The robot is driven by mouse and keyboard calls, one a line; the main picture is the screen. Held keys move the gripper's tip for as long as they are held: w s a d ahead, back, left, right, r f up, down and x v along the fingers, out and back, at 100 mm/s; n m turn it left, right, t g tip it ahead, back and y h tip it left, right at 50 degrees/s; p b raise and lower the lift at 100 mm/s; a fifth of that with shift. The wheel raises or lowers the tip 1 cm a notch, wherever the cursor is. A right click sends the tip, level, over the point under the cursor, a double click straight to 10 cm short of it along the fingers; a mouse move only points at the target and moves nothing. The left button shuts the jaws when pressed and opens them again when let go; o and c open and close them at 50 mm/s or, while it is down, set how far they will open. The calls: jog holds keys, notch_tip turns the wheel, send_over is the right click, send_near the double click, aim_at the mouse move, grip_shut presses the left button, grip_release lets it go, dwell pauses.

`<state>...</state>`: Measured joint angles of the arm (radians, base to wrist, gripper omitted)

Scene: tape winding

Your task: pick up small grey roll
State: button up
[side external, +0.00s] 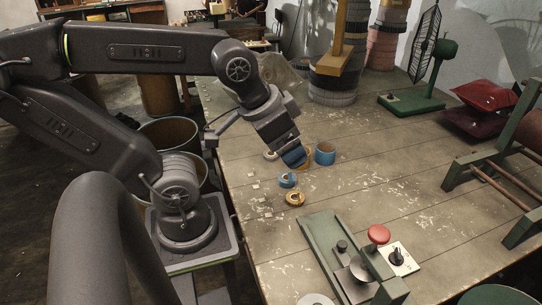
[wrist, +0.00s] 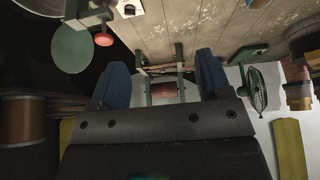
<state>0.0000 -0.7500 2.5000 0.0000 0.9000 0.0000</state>
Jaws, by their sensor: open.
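A small pale grey ring (side external: 270,155), which looks like the small grey roll, lies flat on the wooden table (side external: 390,180), just left of my gripper (side external: 296,157) in the side view. My gripper has blue fingers and points down over the table. In the wrist view my gripper (wrist: 161,66) has its two fingers spread apart, with nothing between them. The wrist view looks out across the room, and I cannot make out the grey ring there.
Close by are a blue roll (side external: 287,180), an orange-brown roll (side external: 295,199) and a taller blue roll (side external: 325,153). Another orange roll is partly hidden behind my fingers. A green device with a red knob (side external: 378,234) stands in front. The table's right middle is clear.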

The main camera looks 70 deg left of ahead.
jog(key=o, duration=0.3)
jog(key=shift+o, duration=0.2)
jog(key=w+a+f+n+g+y, duration=0.1)
jog(key=w+a+n, duration=0.3)
jog(key=w+a, duration=0.3)
jog(key=n+g, duration=0.4)
jog(key=n, duration=0.7)
send_over(270, 156)
jog(key=shift+y, duration=0.3)
notch_tip(270, 156, down, 25)
jog(key=shift+r, duration=0.2)
jog(key=shift+w+a+f, duration=0.15)
jog(key=shift+a+f, duration=0.05)
jog(key=shift+f, duration=0.8)
jog(key=shift+w+a+f, duration=0.1)
jog(key=shift+a+f, duration=0.1)
jog(key=shift+f, duration=0.75)
jog(key=shift+w+a+f, duration=0.15)
jog(key=shift+a+f, duration=0.05)
jog(key=shift+f, duration=0.8)
